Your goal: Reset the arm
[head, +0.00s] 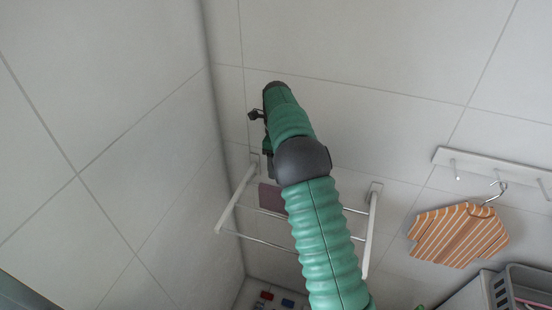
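One green ribbed arm of mine with a dark grey joint rises from the bottom edge, right of centre, to the upper middle of the head view. I take it to be my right arm. Small black parts, which look like part of my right gripper (257,116), stick out left of its upper end. Its fingers cannot be made out, nor can anything held in them. The arm stands in front of a white wall rack (368,232) with metal bars and hides its middle. My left gripper is out of view.
A dark purple cloth (271,197) is at the rack, partly behind the arm. An orange striped garment-shaped piece (458,236) hangs from a white hook rail (490,168) at right. A grey basket (524,288) is at lower right. The left tiled wall is bare.

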